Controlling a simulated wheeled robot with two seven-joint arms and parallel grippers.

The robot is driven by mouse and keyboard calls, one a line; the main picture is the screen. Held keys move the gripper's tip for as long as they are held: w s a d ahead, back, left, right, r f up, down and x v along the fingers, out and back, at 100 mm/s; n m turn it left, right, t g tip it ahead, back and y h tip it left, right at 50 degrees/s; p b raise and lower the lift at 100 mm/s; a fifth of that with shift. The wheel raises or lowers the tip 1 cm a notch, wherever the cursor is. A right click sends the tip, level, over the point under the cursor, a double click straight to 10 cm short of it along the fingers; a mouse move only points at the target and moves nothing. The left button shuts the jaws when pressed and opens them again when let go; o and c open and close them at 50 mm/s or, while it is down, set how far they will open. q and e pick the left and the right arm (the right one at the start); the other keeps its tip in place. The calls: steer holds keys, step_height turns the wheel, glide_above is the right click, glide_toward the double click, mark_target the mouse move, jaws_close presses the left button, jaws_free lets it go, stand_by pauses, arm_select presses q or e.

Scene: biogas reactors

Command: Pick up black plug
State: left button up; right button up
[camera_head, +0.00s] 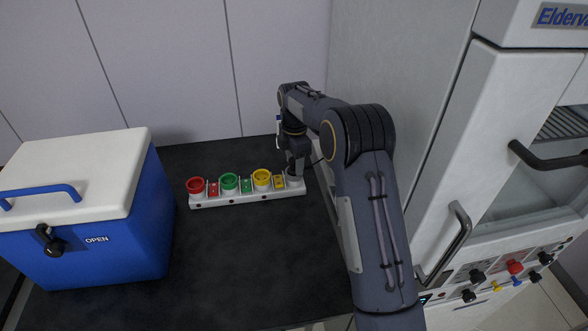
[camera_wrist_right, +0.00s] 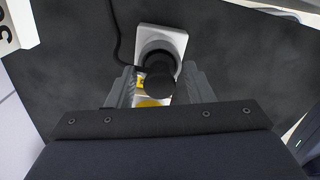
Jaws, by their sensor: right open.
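The black plug (camera_wrist_right: 158,72) stands in the round socket at the end of the white strip (camera_wrist_right: 175,38) in the right wrist view. A thin black cable (camera_wrist_right: 117,40) runs off from beside it. My right gripper (camera_wrist_right: 158,80) is open, with one finger on each side of the plug. I cannot tell whether the fingers touch it. In the head view my right gripper (camera_head: 294,165) points down over the right end of the strip (camera_head: 240,198) and hides most of the plug there. My left gripper is in neither view.
The strip carries red (camera_head: 196,186), green (camera_head: 229,182) and yellow (camera_head: 262,178) round sockets on the dark tabletop (camera_head: 230,260). A blue cooler box (camera_head: 105,255) with a white lid stands at left. A white cabinet (camera_head: 470,140) stands at right. The tabletop before the strip is clear.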

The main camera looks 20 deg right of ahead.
steer(key=c, duration=1)
steer(key=shift+o, duration=0.2)
steer(key=shift+r, duration=0.1)
